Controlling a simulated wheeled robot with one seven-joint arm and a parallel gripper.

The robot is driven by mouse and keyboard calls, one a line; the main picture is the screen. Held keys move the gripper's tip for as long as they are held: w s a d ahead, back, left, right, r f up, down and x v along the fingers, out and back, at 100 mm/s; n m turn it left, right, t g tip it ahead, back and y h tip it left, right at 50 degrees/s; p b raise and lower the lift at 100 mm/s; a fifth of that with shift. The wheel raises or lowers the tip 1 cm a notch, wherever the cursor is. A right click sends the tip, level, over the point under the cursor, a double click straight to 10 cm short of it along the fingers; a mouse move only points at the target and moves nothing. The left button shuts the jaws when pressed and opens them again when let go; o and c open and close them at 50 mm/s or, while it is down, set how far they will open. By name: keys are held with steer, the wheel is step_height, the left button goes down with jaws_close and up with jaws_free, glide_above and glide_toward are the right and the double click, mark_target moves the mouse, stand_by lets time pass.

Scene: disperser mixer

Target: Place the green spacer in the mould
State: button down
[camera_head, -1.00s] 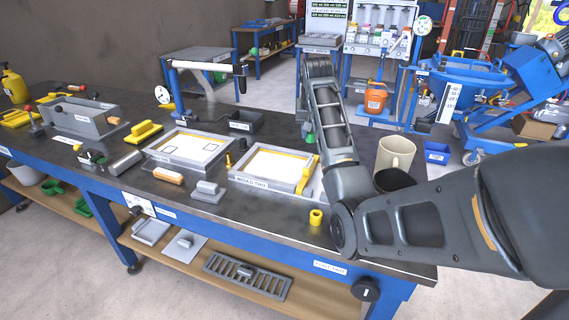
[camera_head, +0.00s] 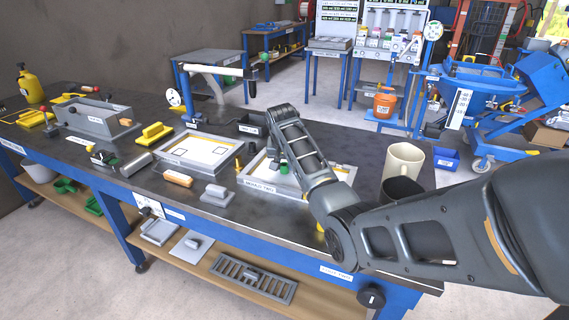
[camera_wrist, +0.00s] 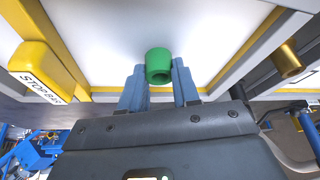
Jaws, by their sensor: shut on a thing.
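The green spacer (camera_wrist: 159,64), a short hollow cylinder, is held between the two blue fingers of my gripper (camera_wrist: 159,75) in the wrist view. Behind it are the white floor (camera_wrist: 225,30) and grey frame of a mould. In the head view my gripper (camera_head: 277,150) is over the mould labelled as mould two (camera_head: 262,187). My arm covers part of this mould, and a small bit of green (camera_head: 283,168) shows beside it. I cannot tell whether the spacer touches the mould floor.
A yellow stop bar (camera_wrist: 40,70) lies at the mould's left edge in the wrist view, and a brass piece (camera_wrist: 288,60) stands outside its frame. Another mould (camera_head: 193,152) sits to the left. A beige mug (camera_head: 403,160) and black cup (camera_head: 400,190) stand right of my arm.

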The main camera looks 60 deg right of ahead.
steer(key=shift+f, duration=0.3)
steer(key=c, duration=0.8)
jaws_free()
steer(key=shift+r, duration=0.1)
steer(key=v, duration=1.2)
steer(key=shift+r, duration=0.1)
